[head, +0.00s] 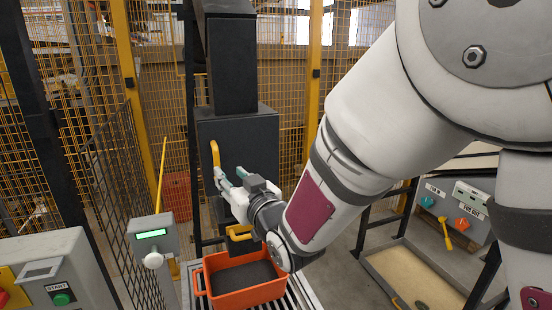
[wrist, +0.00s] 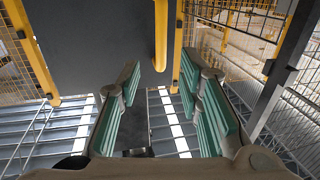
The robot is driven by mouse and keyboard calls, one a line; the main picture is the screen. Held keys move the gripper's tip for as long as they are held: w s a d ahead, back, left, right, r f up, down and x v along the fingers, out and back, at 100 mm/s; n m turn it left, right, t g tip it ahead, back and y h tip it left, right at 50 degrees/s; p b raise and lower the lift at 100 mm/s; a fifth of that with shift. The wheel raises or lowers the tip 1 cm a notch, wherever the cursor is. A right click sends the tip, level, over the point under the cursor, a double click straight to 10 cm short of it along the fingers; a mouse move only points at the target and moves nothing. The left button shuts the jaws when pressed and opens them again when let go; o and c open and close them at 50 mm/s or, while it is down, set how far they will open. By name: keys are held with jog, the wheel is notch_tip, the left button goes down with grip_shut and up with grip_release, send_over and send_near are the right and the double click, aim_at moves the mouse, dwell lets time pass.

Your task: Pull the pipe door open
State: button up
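The pipe door is the dark grey front of a box (head: 252,140) below a dark vertical pipe (head: 232,65) in the head view. It looks shut. A yellow handle (head: 215,153) stands upright near its left edge. In the wrist view the dark panel (wrist: 95,45) fills the upper left, and the handle (wrist: 160,35) hangs at top centre. My gripper (head: 229,175) is at the handle's lower end. In the wrist view its green-padded fingers (wrist: 162,85) are apart, with the handle in line with the gap between them. I cannot tell whether a finger touches it.
An orange crate (head: 242,280) with dark material stands below on rollers. A second yellow handle (head: 238,233) sits just above it. A grey post box (head: 153,235) with a green display stands left. Yellow mesh fencing (head: 285,60) closes the back. A control panel (head: 455,208) stands right.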

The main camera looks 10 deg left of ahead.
aim_at(218, 163)
jog(key=p+x, duration=0.1)
jog(key=x, duration=0.9)
jog(key=shift+s, duration=0.1)
grip_shut()
